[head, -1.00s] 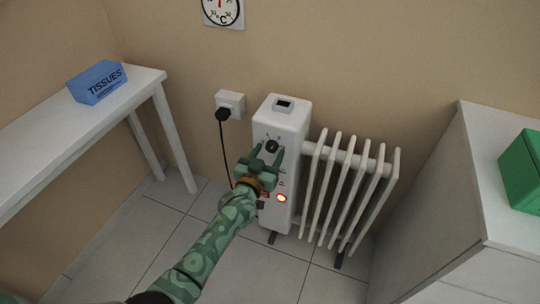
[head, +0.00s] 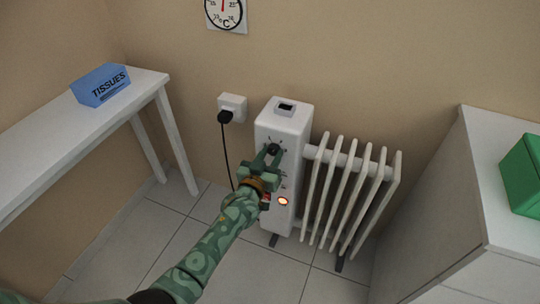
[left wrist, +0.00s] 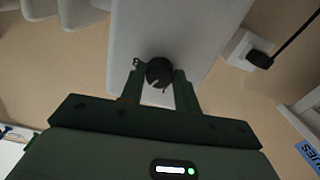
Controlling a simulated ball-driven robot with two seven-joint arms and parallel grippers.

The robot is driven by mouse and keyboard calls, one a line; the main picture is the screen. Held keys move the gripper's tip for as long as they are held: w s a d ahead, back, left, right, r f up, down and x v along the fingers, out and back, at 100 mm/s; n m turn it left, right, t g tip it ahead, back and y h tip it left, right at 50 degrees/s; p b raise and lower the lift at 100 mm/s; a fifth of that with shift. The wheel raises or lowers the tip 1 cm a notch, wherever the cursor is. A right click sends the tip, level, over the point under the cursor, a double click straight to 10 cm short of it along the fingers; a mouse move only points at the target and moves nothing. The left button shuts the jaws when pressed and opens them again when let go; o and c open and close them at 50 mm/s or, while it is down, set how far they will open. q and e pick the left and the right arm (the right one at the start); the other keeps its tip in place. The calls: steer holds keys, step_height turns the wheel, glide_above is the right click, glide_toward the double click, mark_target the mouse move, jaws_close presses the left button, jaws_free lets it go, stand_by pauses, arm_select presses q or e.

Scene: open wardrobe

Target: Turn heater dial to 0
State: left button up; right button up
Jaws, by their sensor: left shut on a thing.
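The white heater (head: 283,125) stands on the floor against the wall, with its fins on the right. Its black dial (head: 273,149) is on the upper front of the control box, and shows in the left wrist view (left wrist: 159,71) between the fingertips. My left gripper (head: 270,158) is shut on the dial, a finger on either side of it. The fingers partly hide the dial and its markings, so I cannot read its setting. An orange-red light (head: 283,201) glows lower on the front. My right gripper is not in view.
A black plug (head: 224,117) with a hanging cord sits in the wall socket (head: 233,103) left of the heater. A white table (head: 55,127) with a blue tissue box (head: 101,85) is at the left. A white cabinet (head: 440,190) with a green box (head: 522,173) is at the right.

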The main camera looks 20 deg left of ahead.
arm_select(q)
steer(key=n+p, duration=0.1)
steer(key=n, duration=0.5)
steer(key=shift+n, duration=0.4)
steer(key=n, duration=0.3)
steer(key=shift+d+n+p, duration=0.1)
steer(key=shift+n+p, duration=0.25)
steer(key=shift+n, duration=0.05)
steer(key=n, duration=0.3)
steer(key=shift+n, duration=0.3)
steer(key=n, duration=0.4)
steer(key=shift+b, duration=0.4)
steer(key=shift+n, duration=1.9)
steer(key=shift+n+b, duration=0.35)
steer(key=shift+n, duration=0.05)
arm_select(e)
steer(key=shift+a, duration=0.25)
